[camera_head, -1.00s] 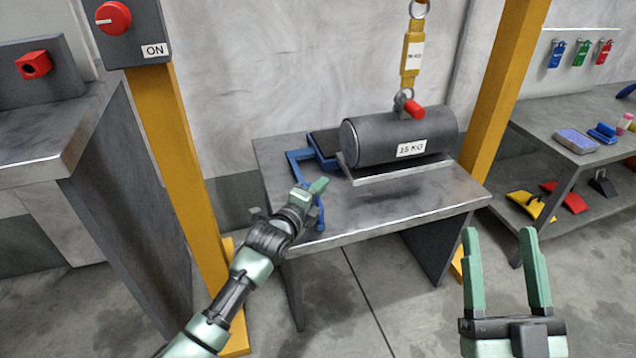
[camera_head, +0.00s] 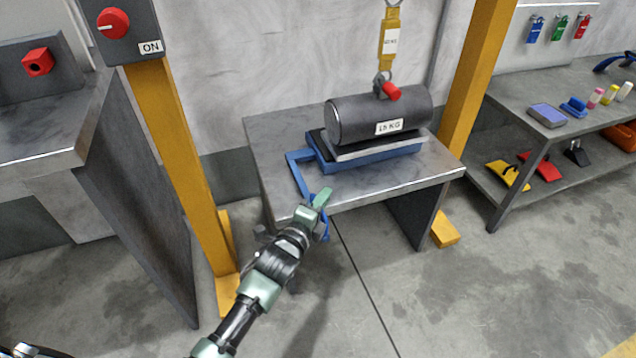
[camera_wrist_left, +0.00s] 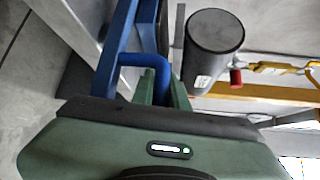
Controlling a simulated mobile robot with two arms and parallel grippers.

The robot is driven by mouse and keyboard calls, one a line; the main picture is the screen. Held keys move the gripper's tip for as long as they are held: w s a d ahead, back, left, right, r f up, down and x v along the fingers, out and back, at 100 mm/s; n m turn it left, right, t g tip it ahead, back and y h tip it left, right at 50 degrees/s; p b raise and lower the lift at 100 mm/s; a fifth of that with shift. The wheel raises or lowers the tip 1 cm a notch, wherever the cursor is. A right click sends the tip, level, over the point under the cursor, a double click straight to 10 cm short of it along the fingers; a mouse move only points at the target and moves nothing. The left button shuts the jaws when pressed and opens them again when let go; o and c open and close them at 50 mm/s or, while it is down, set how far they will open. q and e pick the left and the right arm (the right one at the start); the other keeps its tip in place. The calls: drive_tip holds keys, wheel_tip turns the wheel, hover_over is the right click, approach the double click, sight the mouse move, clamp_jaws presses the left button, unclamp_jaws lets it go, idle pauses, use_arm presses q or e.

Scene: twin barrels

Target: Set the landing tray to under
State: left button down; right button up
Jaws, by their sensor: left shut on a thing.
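The blue landing tray (camera_head: 372,160) sits on the metal table under the dark barrel (camera_head: 365,116) labelled 15 KG. A grey cradle plate (camera_head: 385,146) shows between barrel and tray. The tray's blue handle (camera_head: 299,172) reaches toward the table's front edge. My left gripper (camera_head: 322,199) is shut on the handle's end, just past that edge. In the left wrist view, the gripper (camera_wrist_left: 152,88) closes around the blue handle bar (camera_wrist_left: 143,60), with the barrel (camera_wrist_left: 212,40) beyond it. My right gripper is out of the frames.
A yellow hoist strap (camera_head: 390,40) hangs to a shackle with a red pin above the barrel. Yellow posts (camera_head: 180,160) flank the table (camera_head: 270,130). A control box with a red knob (camera_head: 113,22) reads ON. A shelf with small items stands right.

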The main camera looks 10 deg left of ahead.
sight(327, 219)
use_arm(q)
drive_tip(key=s+d, duration=0.1)
drive_tip(key=s+p, duration=0.1)
drive_tip(key=s+d, duration=0.1)
drive_tip(key=s, duration=0.1)
drive_tip(key=shift+d, duration=0.35)
drive_tip(key=shift+s+d+f+p, duration=0.2)
drive_tip(key=shift+s+d+p, duration=0.4)
drive_tip(key=shift+s, duration=0.35)
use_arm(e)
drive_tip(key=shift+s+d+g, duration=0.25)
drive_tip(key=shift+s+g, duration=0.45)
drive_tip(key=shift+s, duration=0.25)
use_arm(q)
drive_tip(key=shift+d, duration=0.1)
drive_tip(key=c, duration=1.4)
unclamp_jaws()
drive_tip(key=shift+s, duration=0.1)
drive_tip(key=shift+r, duration=0.15)
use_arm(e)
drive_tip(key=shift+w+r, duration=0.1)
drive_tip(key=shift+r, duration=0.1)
